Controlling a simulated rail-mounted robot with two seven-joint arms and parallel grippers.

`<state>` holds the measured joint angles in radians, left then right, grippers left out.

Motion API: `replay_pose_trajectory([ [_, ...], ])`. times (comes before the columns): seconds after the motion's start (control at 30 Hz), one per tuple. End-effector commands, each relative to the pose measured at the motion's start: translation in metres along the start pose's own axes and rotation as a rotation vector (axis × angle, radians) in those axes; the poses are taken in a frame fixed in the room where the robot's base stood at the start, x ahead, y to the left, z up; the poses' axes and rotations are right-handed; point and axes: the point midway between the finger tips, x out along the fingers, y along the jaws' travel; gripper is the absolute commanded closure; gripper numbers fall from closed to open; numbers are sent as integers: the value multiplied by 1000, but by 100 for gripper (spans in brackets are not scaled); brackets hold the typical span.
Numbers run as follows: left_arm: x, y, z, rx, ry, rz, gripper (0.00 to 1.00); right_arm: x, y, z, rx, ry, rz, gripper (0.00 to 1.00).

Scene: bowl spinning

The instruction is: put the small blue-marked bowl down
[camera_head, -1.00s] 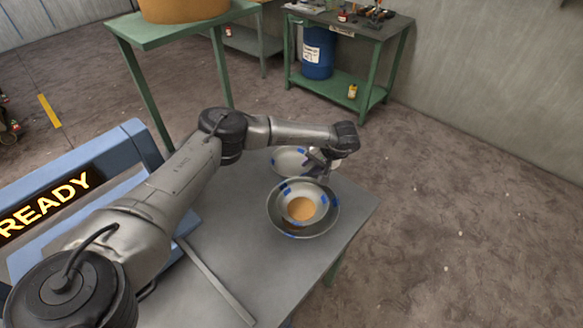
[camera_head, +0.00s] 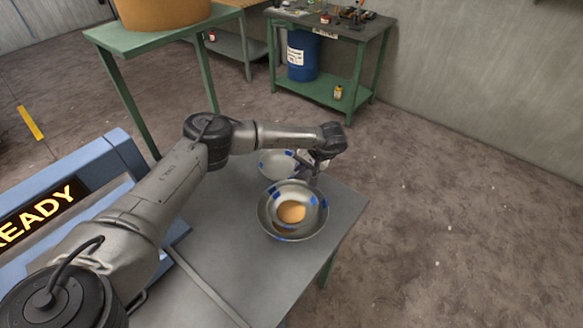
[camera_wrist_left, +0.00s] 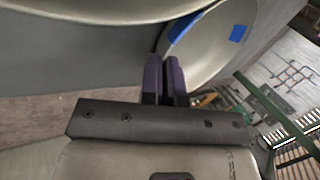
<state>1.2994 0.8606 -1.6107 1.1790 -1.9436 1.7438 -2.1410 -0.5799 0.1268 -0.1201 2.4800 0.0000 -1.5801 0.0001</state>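Whether the small bowl touches the larger one is unclear. My right gripper is not in view.
Another pale bowl (camera_head: 275,163) with blue marks stands just behind, close to the gripper. The grey table (camera_head: 225,240) has free room at front and right. A green stand (camera_head: 170,28) and a workbench with a blue drum (camera_head: 303,60) are farther back.

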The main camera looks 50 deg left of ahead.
Motion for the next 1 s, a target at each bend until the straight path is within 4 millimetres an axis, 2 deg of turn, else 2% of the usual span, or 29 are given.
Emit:
replay_pose_trajectory([
  [0.27, -41, -25, -1, -1, 3, 4, 100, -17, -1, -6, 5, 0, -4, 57],
  [0.33, -55, -12, 7, 5, 3, 3, 100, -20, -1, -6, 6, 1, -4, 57],
  [0.7, -121, 19, 35, 1, 2, 2, 100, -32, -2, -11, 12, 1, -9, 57],
  [1.0, -145, 32, 46, -1, 1, 1, 100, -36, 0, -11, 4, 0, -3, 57],
])
